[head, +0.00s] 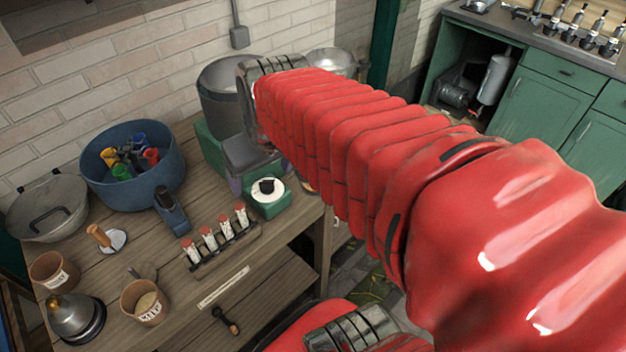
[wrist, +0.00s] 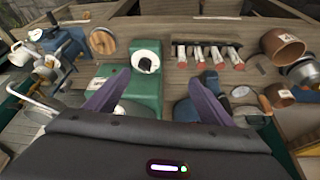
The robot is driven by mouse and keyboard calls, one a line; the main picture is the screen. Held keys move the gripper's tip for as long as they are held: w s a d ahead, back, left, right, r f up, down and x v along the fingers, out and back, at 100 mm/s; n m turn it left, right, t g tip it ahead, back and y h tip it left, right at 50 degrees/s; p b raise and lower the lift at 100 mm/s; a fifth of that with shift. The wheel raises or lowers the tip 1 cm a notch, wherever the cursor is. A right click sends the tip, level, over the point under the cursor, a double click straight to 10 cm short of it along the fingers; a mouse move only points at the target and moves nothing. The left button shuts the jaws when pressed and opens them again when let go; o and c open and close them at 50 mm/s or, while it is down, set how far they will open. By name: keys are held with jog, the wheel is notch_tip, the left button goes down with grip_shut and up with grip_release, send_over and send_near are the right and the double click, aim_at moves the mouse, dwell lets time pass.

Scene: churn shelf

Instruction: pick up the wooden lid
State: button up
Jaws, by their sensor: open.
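The wooden lid (wrist: 102,41) looks like a round, light-brown disc with a bar across it. In the wrist view it lies at the upper left, near the table's edge, beyond my left finger and apart from it. In the head view only a small brown sliver shows beside my red arm, too little to be sure it is the lid. My gripper (wrist: 156,90) is open, its two purple fingers wide apart with nothing held between them. It hangs over the table by the green box with the white round top (wrist: 145,56).
A rack of red-capped tubes (head: 222,238) stands along the front edge. A blue pot (head: 133,165) of coloured cups, a metal pan (head: 47,206) and brown pots (head: 145,302) crowd the left. A blue grinder-like device (wrist: 68,42) stands left of the lid.

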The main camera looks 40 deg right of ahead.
jog(key=shift+o, duration=0.5)
jog(key=w+d+f+m+g, duration=0.1)
jog(key=w+d+f, duration=0.1)
jog(key=d, duration=0.6)
jog(key=shift+d, duration=0.15)
jog(key=d+f+m, duration=0.1)
jog(key=d+f, duration=0.1)
jog(key=d, duration=0.7)
jog(key=shift+f+m+g, duration=0.3)
jog(key=shift+f, duration=0.1)
jog(key=shift+s, duration=0.1)
jog(key=shift+x, duration=4.3)
jog(key=shift+d, duration=0.15)
jog(key=shift+s+x, duration=0.1)
jog(key=shift+x, duration=1.2)
jog(key=shift+s+x, duration=0.15)
jog(key=shift+x, duration=1.15)
jog(key=shift+c, duration=0.5)
